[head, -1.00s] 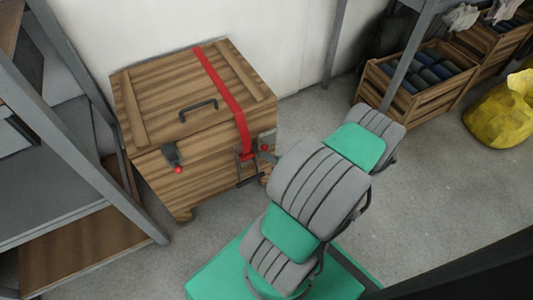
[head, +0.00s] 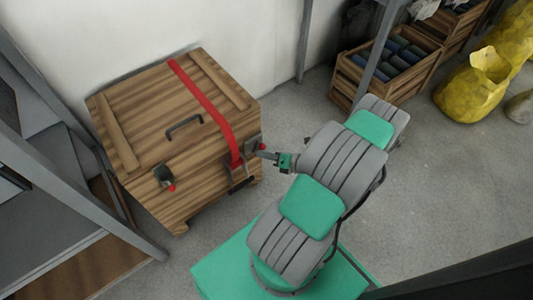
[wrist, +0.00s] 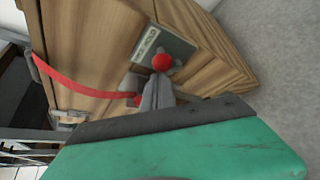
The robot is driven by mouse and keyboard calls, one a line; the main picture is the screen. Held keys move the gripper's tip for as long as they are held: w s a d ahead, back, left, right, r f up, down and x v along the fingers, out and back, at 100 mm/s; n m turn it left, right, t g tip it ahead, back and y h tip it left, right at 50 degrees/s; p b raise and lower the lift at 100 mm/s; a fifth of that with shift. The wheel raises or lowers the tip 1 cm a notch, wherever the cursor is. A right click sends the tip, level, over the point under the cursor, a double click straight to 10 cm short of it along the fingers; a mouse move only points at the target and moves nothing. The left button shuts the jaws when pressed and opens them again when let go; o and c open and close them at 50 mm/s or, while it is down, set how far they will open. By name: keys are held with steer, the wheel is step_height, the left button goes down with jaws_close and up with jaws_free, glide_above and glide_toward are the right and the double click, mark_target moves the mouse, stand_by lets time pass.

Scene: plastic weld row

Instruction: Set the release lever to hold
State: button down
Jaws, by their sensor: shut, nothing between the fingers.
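A wooden crate (head: 150,115) with a red strap (head: 205,105) over its lid stands by the wall. On its right end is a small dark plate with a red-knobbed lever (head: 261,147). In the wrist view the red knob (wrist: 162,62) sits in front of a grey plate (wrist: 165,48) with a pale label, too small to read. My gripper (head: 268,155) is shut and empty, close beside this lever. In the wrist view its fingertips (wrist: 155,92) are just below the knob; I cannot tell whether they touch.
A metal buckle (head: 240,175) hangs at the strap's end beside the lever. A grey shelf rack (head: 85,165) stands at left. Crates of dark rolls (head: 395,62) and a yellow sack (head: 470,90) are at upper right. The floor between is clear.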

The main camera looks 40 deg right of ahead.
steer(key=shift+d+f, duration=0.1)
steer(key=shift+d, duration=0.85)
